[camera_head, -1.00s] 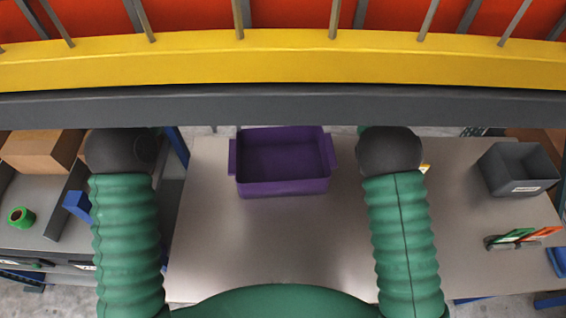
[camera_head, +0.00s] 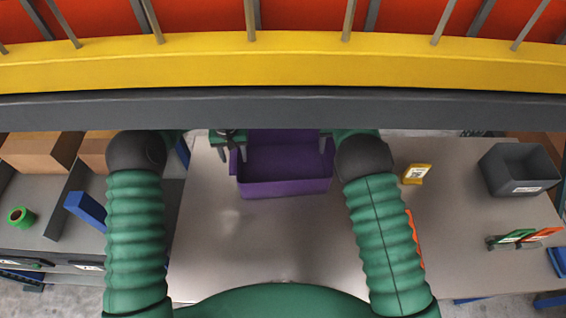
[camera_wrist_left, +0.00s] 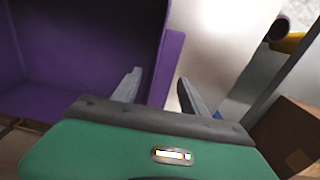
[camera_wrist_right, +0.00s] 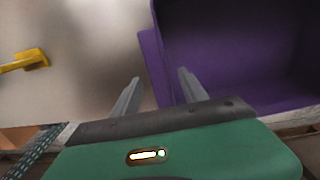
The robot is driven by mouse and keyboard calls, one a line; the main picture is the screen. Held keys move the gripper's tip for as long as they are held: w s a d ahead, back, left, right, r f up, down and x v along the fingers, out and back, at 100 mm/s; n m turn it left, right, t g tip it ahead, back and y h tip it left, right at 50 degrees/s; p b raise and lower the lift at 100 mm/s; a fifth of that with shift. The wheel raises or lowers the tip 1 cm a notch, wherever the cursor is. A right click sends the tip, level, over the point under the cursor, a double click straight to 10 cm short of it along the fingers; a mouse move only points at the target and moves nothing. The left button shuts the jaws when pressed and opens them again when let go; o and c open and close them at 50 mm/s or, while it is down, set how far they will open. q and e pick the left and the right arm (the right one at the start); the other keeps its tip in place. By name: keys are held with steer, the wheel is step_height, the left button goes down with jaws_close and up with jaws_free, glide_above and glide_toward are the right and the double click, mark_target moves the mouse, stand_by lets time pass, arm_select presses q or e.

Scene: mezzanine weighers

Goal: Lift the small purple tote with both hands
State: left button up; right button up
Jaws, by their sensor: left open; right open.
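The small purple tote (camera_head: 285,188) stands upright on the table, empty as far as I can see. It also shows in the left wrist view (camera_wrist_left: 80,45) and the right wrist view (camera_wrist_right: 235,50). My left gripper (camera_wrist_left: 159,78) is open at the tote's left side in the head view, its fingers on either side of the side lip. My right gripper (camera_wrist_right: 158,75) is open at the opposite side, its fingers likewise around the lip there. Whether the fingers touch the tote cannot be told. In the head view my right gripper is partly hidden behind its arm.
A grey bin (camera_head: 520,170) and small green and orange items (camera_head: 525,237) are on the table's right. A yellow tag holder (camera_head: 416,174) stands right of my right arm. Cardboard boxes (camera_head: 38,152) are on the left bench. A grey and yellow beam (camera_head: 280,108) crosses the view above the tote.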

arm_select(q)
steer(key=shift+a, duration=0.1)
arm_select(e)
steer(key=shift+a, duration=0.1)
arm_select(q)
jaws_close()
arm_select(e)
jaws_close()
stand_by(1.0)
